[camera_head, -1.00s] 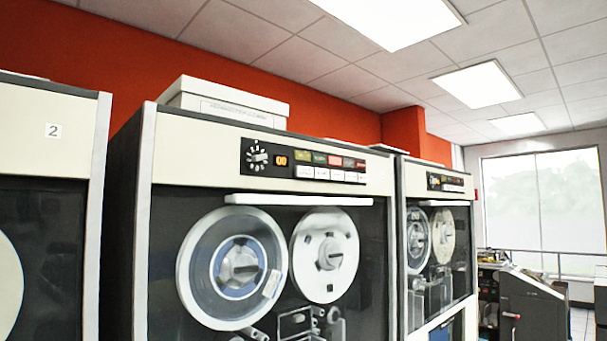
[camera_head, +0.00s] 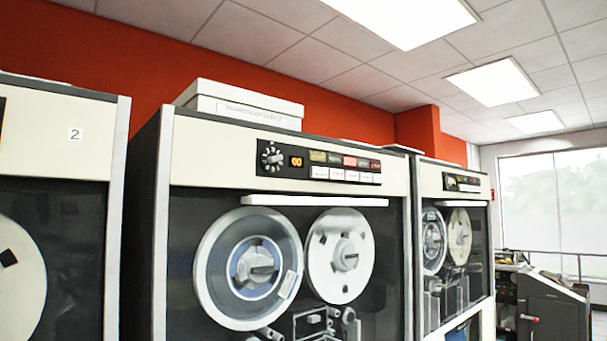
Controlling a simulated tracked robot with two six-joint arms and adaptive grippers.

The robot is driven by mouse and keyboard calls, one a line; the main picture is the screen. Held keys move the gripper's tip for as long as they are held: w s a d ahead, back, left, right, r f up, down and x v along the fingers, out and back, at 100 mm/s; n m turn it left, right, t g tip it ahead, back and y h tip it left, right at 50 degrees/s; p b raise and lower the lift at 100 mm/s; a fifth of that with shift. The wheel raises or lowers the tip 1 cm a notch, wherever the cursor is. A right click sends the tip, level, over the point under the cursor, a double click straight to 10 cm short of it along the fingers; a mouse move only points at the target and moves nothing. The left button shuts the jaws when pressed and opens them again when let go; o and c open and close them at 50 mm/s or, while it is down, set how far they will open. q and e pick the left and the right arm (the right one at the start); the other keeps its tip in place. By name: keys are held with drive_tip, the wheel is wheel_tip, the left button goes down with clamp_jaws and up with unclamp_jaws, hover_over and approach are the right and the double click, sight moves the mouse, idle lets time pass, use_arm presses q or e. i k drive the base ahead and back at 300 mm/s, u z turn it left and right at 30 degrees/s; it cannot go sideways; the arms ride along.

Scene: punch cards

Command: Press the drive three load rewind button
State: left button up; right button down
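A tape drive cabinet (camera_head: 225,150) with a cream top and dark front stands in the middle of the head view. Its control panel (camera_head: 318,162) has a round dial, a small orange display, a row of coloured lamps and a row of white buttons (camera_head: 345,175) below them. The button labels are too small to read, so I cannot tell which is load rewind. No drive number shows on this cabinet. The cabinet to its left carries a "2" label (camera_head: 75,134). Neither of my grippers is in view.
Two tape reels (camera_head: 248,268) sit behind the middle cabinet's front, under a white bar (camera_head: 314,201). A white box (camera_head: 245,105) lies on top. Another drive (camera_head: 452,182) stands to the right. A grey machine (camera_head: 552,308) stands near the window at far right.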

sight(314, 172)
drive_tip(key=z, duration=1)
drive_tip(key=i, duration=0.15)
drive_tip(key=u, duration=3.05)
drive_tip(key=k, duration=1)
drive_tip(key=z, duration=0.9)
drive_tip(key=i, duration=0.55)
